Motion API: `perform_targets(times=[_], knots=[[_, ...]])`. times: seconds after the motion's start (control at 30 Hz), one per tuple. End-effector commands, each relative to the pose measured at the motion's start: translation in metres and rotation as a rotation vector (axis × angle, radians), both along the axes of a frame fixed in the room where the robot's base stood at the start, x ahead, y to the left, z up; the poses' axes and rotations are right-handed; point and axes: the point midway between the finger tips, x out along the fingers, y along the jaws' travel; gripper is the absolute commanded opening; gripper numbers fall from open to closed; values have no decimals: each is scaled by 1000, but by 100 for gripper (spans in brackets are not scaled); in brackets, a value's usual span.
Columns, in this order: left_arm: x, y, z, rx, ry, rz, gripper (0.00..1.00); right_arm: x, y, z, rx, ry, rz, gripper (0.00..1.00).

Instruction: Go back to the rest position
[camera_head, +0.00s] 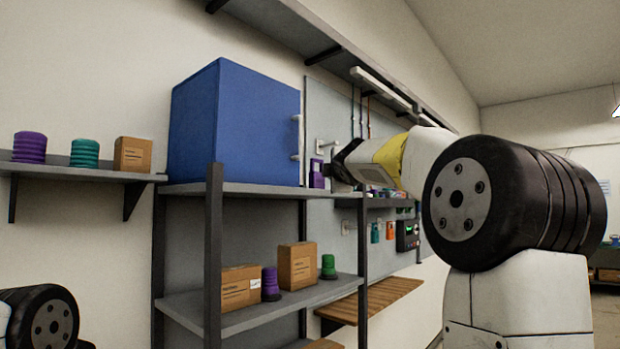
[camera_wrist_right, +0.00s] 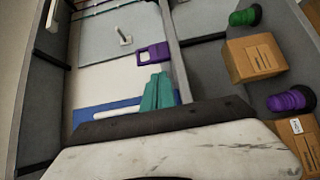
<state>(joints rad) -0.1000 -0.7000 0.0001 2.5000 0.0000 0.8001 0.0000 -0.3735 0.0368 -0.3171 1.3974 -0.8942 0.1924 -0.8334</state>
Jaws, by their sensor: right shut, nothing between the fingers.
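My right gripper (camera_head: 334,172) is at the end of my raised right arm, in front of the grey wall panel, close to a purple wall piece (camera_head: 317,174). In the right wrist view the teal fingers (camera_wrist_right: 158,92) are together and hold nothing. The purple piece (camera_wrist_right: 153,54) shows just beyond their tips, and a gap appears between them. My left gripper is out of view; only a dark joint of my left arm shows at the lower left of the head view.
A metal rack (camera_head: 213,250) carries a blue cabinet (camera_head: 235,125) on top and boxes (camera_head: 298,265) with purple (camera_head: 270,284) and green (camera_head: 328,267) pieces below. A small wall shelf (camera_head: 75,172) is at left. Open room lies far right.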

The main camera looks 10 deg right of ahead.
Motion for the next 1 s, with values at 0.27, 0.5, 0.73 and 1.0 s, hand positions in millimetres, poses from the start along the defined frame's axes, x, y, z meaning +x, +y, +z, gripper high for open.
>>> perform_targets(times=[0.27,0.5,0.73,1.0], knots=[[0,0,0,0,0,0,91,-8,-6,-1,3,2,0,0],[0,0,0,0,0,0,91,-58,-20,-69,344,149,-39,0],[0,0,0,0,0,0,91,-172,2,-201,899,436,-170,0],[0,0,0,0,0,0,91,-309,53,-333,1349,725,-413,0]])
